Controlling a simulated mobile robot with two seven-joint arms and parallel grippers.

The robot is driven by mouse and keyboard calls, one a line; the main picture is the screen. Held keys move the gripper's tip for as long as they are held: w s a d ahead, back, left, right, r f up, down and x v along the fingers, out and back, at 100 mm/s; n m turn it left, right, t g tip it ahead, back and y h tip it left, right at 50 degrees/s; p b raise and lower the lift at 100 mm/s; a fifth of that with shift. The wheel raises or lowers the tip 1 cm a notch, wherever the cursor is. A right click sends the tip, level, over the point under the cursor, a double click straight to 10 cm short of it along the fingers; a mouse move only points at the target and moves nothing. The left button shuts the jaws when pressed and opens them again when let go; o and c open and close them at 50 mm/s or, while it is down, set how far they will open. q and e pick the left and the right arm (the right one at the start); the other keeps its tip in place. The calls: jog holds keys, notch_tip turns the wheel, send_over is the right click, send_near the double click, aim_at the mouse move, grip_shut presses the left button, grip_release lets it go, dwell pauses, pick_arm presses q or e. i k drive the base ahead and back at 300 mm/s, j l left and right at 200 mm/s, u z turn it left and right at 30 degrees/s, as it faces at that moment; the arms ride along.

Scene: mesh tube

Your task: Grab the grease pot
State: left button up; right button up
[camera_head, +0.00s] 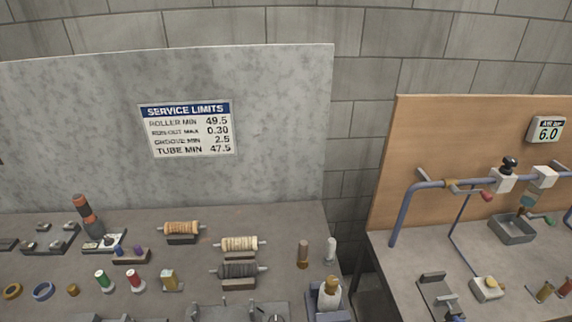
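I cannot tell for certain which object is the grease pot. A low whitish container with a yellow top (488,288) sits on the right bench. A white bottle-like container with a gold-brown top (329,293) stands in a dark holder at the front right of the left bench. A small brown cylindrical pot (73,290) stands at the front left of the left bench. Neither of my grippers shows in the head view.
The left bench (285,285) carries rollers on stands, spools, rings and a tool stand. A gap separates it from the right bench (408,258), where blue pipework and a grey metal tray (513,230) stand. A service limits sign (188,130) hangs behind.

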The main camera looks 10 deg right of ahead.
aim_at(328, 301)
jog(key=z, duration=0.75)
